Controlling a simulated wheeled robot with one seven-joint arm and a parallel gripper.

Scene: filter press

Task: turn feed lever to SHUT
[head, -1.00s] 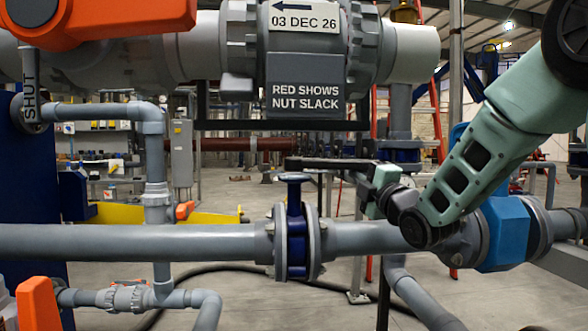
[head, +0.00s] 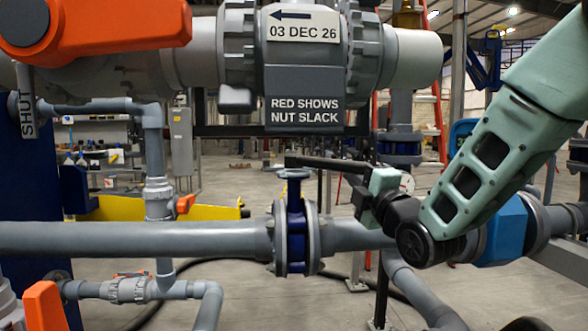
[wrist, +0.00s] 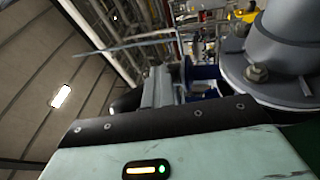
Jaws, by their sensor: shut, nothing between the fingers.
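A large orange lever (head: 110,30) lies roughly level across the upper left of the head view, its round hub at the left. A grey plate marked SHUT (head: 26,115) hangs upright below the hub; the lever does not point along it. No label names the feed lever, but this one is beside the SHUT plate. My gripper (head: 290,161) is shut and empty, its dark fingers pointing left just above the blue flanged fitting in the picture. It is well right of and below the lever, apart from it. The wrist view does not show the lever clearly.
A grey valve body with a NUT SLACK sign (head: 305,109) is above my gripper. A long grey pipe (head: 130,238) with the blue flanged fitting (head: 295,225) crosses below. Another orange handle (head: 45,305) is at lower left. A bolted flange (wrist: 285,85) is close in the wrist view.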

